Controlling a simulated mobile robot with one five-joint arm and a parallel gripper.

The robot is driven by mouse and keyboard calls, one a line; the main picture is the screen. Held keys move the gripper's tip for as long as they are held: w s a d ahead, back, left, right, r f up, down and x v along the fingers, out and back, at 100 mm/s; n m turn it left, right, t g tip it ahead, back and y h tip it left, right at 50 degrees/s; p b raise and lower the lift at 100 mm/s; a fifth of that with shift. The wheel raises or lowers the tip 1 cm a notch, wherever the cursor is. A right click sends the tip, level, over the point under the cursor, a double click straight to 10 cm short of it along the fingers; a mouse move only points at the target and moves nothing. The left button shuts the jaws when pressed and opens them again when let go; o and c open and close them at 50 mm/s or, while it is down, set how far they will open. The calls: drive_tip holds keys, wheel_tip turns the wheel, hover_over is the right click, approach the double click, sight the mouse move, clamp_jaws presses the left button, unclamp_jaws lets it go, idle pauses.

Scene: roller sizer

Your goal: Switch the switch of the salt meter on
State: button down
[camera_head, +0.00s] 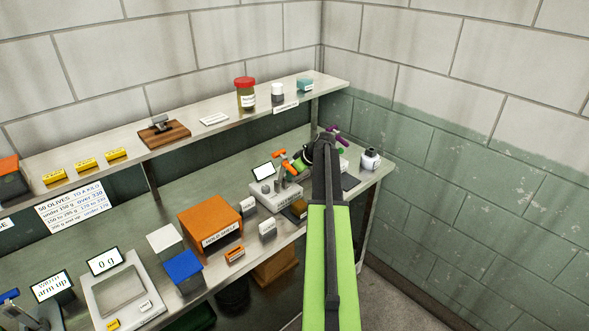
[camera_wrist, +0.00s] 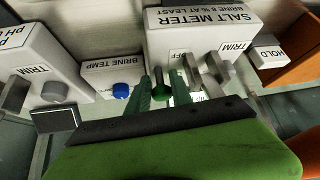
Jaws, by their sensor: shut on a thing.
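The salt meter (camera_wrist: 200,28) is a pale box with printed text, a TRIM label and a grey trim knob (camera_wrist: 218,68). A label beside its switch is partly covered, with "FF" readable. My gripper (camera_wrist: 162,92) has two green fingers at the switch, closed around a small dark green lever (camera_wrist: 161,84). The lever's exact tilt is hard to judge. In the head view a pale instrument box (camera_head: 264,196), which looks like the salt meter, stands on the bench left of my arm. My fingertips are hidden there behind my dark wrist.
A brine temp box (camera_wrist: 110,75) with a blue knob and a pH box (camera_wrist: 40,62) stand beside the meter. A wall shelf (camera_head: 215,125) runs above the bench.

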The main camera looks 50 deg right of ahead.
drive_tip(key=shift+w+g+p, duration=0.3)
drive_tip(key=shift+g+p, duration=0.4)
drive_tip(key=shift+g, duration=0.3)
drive_tip(key=c, duration=1.1)
unclamp_jaws()
drive_tip(key=shift+c, duration=0.2)
drive_tip(key=shift+s+r+p, duration=0.15)
drive_tip(key=shift+r+p, duration=0.4)
drive_tip(key=p+v, duration=1.4)
drive_tip(key=v, duration=0.2)
drive_tip(key=shift+p, duration=0.35)
